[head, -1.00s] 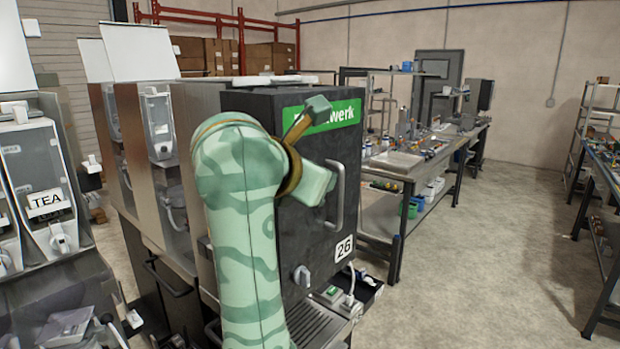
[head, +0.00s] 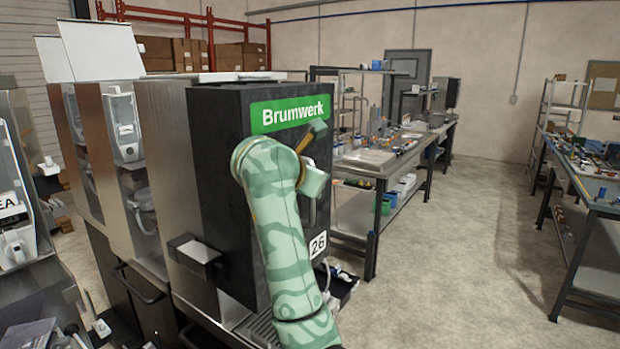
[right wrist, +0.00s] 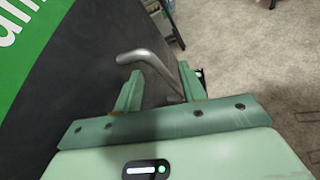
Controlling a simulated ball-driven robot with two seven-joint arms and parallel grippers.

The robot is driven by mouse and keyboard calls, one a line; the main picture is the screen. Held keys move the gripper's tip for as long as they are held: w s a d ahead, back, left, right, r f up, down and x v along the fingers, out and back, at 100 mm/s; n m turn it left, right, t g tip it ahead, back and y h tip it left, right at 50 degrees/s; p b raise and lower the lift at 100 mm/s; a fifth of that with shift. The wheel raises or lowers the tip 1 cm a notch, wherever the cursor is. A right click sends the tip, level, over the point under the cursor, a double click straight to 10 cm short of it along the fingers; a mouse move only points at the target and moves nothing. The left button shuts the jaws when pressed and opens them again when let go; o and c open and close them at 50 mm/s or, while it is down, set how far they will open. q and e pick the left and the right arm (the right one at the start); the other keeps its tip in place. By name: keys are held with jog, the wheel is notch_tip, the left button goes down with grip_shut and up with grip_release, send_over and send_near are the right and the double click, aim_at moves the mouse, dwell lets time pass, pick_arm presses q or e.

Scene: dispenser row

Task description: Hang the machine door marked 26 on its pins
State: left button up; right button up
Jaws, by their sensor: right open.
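The machine door marked 26 (head: 225,130) is a black panel with a green Brumwerk sign and a white 26 label. It stands upright at the machine's front; its pins are not visible. Its grey bar handle (right wrist: 160,70) runs between the fingers in the right wrist view; in the head view my arm partly hides it. My right gripper (head: 316,158) is in front of the door by the handle. In the right wrist view its fingers (right wrist: 158,82) are open, one on each side of the handle, with gaps visible. My left gripper is not in view.
Other dispensers (head: 118,150) stand close at the left. A drip tray (head: 262,330) lies below the door. A cluttered workbench (head: 375,160) stands behind on the right, and another bench (head: 590,205) at the far right. The floor (head: 460,270) between them is clear.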

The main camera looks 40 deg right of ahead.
jog(key=shift+x, duration=1.15)
grip_shut()
dwell(0.7)
